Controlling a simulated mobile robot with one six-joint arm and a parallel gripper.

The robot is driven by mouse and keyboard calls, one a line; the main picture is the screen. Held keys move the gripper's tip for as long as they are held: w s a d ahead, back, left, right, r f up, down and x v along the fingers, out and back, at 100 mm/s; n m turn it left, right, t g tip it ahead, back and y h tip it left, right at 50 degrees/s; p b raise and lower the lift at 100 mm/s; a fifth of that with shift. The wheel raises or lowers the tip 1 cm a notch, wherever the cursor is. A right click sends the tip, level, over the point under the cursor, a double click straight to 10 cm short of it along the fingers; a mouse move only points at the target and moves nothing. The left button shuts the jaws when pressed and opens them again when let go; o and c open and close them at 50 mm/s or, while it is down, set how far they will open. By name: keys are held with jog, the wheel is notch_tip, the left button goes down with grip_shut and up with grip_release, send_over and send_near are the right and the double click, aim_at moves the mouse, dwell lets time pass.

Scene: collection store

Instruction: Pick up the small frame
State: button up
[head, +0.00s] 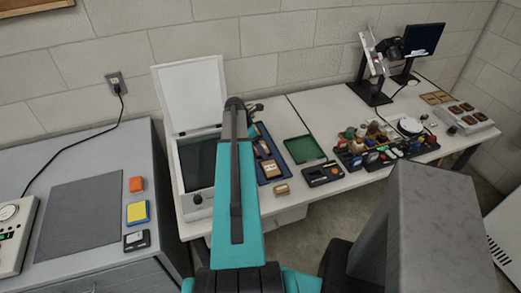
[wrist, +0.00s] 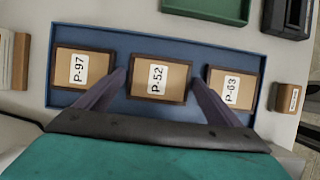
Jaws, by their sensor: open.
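Three brown-edged frames with tan faces lie in a row in a blue tray (wrist: 225,43): P-97 (wrist: 83,70) at left, P-52 (wrist: 158,78) in the middle, P-63 (wrist: 232,88) at right. They look alike in size; I cannot tell which is called small. A smaller brown labelled piece (wrist: 290,97) lies outside the tray at right; it also shows in the head view (head: 282,189). My gripper (wrist: 160,82) is open and empty, its fingers either side of P-52 in the picture. Whether they touch it I cannot tell.
A light box with a raised lid (head: 190,92) stands left of the blue tray (head: 262,132). A green tray (head: 303,149) and a black item (head: 322,174) lie to the right. Several small objects crowd further right.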

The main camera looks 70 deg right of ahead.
dwell(0.3)
jog(key=c, duration=0.9)
jog(key=shift+r, duration=0.15)
jog(key=shift+r+b, duration=1.25)
jog(key=shift+r, duration=3.6)
